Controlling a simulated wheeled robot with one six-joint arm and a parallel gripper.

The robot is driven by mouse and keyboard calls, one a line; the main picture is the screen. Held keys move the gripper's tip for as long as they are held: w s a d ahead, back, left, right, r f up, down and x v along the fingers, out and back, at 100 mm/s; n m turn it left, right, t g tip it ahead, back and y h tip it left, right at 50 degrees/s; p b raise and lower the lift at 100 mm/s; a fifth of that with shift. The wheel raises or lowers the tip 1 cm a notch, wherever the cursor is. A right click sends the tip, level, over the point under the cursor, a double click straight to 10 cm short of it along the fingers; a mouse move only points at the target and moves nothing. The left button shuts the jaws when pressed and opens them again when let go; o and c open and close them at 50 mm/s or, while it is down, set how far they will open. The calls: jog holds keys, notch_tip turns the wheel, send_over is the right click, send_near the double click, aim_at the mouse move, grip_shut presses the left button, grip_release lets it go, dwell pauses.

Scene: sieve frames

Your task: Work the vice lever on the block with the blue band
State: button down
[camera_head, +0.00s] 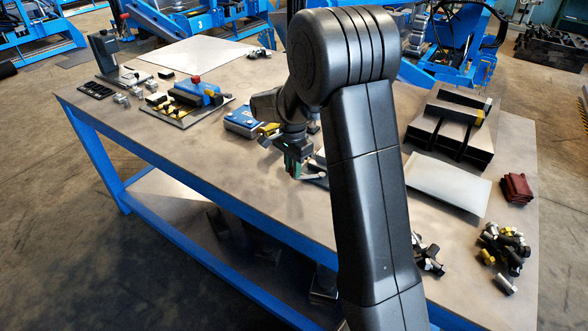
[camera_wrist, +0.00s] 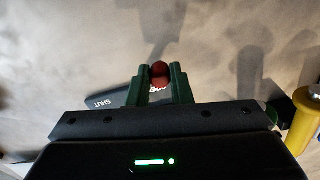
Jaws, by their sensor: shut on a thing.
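My gripper (camera_head: 293,166) hangs over the front middle of the workbench, low near its top, and is partly hidden by my arm. In the wrist view its green fingers (camera_wrist: 162,84) are shut on a red ball knob (camera_wrist: 160,69). A dark plate (camera_wrist: 118,99) with the white word "SHUT" lies under the fingers, and more lettering beside it is mostly covered. I cannot make out the lever's shaft. A yellow cylinder (camera_wrist: 302,117) stands at the right edge of the wrist view. I cannot pick out a blue band on the block held here.
A blue box (camera_head: 241,120) lies left of my gripper. A blue fixture with a red knob (camera_head: 197,79) stands further left. The front left bench top is clear.

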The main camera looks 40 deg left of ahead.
jog(key=shift+w+a+r, duration=0.1)
jog(key=shift+a, duration=0.05)
dwell(0.4)
jog(key=c, duration=1.3)
grip_release()
notch_tip(320, 180, up, 14)
jog(key=b, duration=0.1)
notch_tip(320, 180, down, 14)
jog(key=shift+f+p, duration=0.1)
jog(key=shift+p, duration=0.4)
